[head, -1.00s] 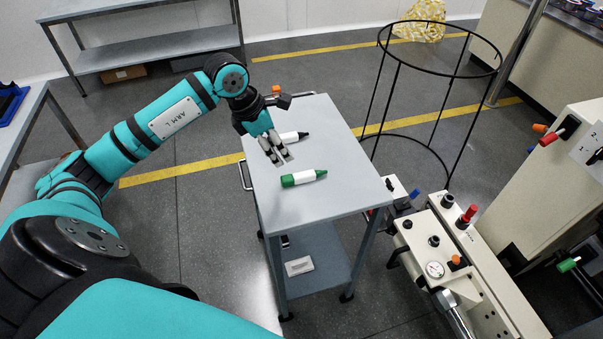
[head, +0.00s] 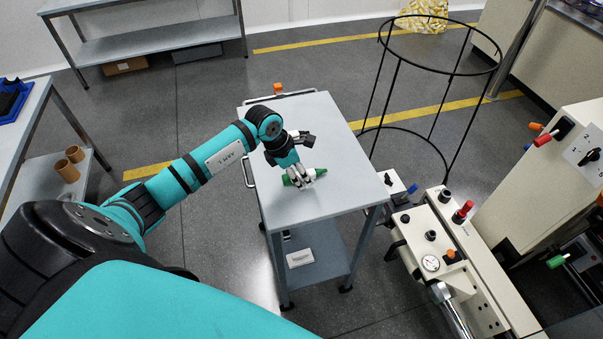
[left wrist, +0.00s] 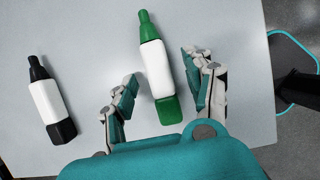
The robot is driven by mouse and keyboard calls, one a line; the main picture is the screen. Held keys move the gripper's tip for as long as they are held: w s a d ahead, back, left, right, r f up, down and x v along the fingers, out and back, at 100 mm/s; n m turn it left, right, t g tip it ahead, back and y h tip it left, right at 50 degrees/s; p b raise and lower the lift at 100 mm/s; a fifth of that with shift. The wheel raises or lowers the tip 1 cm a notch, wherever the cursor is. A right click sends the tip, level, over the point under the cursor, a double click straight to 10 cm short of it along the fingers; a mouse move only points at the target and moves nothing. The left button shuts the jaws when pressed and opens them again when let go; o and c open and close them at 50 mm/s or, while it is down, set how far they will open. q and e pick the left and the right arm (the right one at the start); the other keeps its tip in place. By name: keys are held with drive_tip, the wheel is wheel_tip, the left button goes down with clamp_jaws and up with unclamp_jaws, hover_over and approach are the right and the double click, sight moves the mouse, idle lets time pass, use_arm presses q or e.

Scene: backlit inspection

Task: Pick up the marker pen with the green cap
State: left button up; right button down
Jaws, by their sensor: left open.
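The marker pen with the green cap (head: 319,172) lies on the grey cart top (head: 330,120), with a white label and green ends. In the left wrist view the green marker (left wrist: 157,70) lies between the two fingers of my left gripper (left wrist: 160,95), with gaps on both sides. In the head view my left gripper (head: 300,178) is over this marker and hides part of it. The left gripper is open. A black-capped marker (left wrist: 48,105) lies to the left in the wrist view; my arm hides it in the head view. My right gripper is not in view.
A black wire hoop stand (head: 385,90) stands right of the cart. A beige machine (head: 450,260) with knobs and a gauge is at the cart's right front. A carton-like white item (head: 300,258) lies on the cart's lower shelf. The cart's front top is clear.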

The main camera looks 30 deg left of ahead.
use_arm(q)
drive_tip(key=shift+c, duration=0.3)
drive_tip(key=c, duration=1)
drive_tip(key=shift+r, duration=0.15)
